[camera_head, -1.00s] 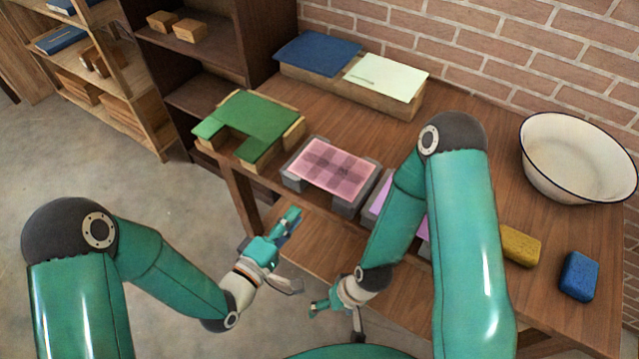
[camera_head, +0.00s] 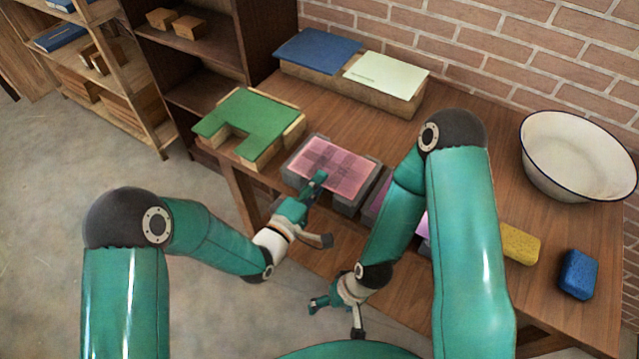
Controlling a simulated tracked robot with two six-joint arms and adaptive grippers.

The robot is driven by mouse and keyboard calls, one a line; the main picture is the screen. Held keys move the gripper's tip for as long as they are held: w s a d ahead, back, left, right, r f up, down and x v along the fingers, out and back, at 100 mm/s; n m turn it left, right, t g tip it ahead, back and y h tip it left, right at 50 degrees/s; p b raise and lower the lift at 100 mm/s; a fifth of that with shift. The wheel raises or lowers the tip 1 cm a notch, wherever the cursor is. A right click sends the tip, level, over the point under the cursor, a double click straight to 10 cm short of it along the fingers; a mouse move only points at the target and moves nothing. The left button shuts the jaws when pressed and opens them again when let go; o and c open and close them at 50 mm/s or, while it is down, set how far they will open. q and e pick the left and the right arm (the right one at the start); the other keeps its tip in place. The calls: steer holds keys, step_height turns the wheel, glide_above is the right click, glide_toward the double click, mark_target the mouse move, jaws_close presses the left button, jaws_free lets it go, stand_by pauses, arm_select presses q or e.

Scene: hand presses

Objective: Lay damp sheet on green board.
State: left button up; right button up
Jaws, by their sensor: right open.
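The green board (camera_head: 258,119) lies on wooden supports at the table's left end, with a notch in its near edge. A pink sheet with a darker grid (camera_head: 335,163) lies flat on a grey block, right of the green board. I cannot tell which sheet is damp. My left gripper (camera_head: 322,209) is open and empty, one fingertip over or at the pink sheet's near edge; contact is unclear. My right gripper (camera_head: 338,321) is open and empty, low in front of the table. Another pink-purple sheet (camera_head: 422,226) is mostly hidden behind my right arm.
A blue panel (camera_head: 318,50) and a pale green sheet (camera_head: 388,74) lie on a wooden block at the back. A white basin (camera_head: 576,155), a yellow block (camera_head: 521,244) and a blue block (camera_head: 579,274) stand at right. Shelves (camera_head: 185,60) stand left of the table.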

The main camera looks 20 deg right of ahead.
arm_select(q)
steer(key=shift+d, duration=0.1)
steer(key=shift+c, duration=0.2)
jaws_close()
steer(key=shift+r+p, duration=0.35)
steer(key=shift+r, duration=1.25)
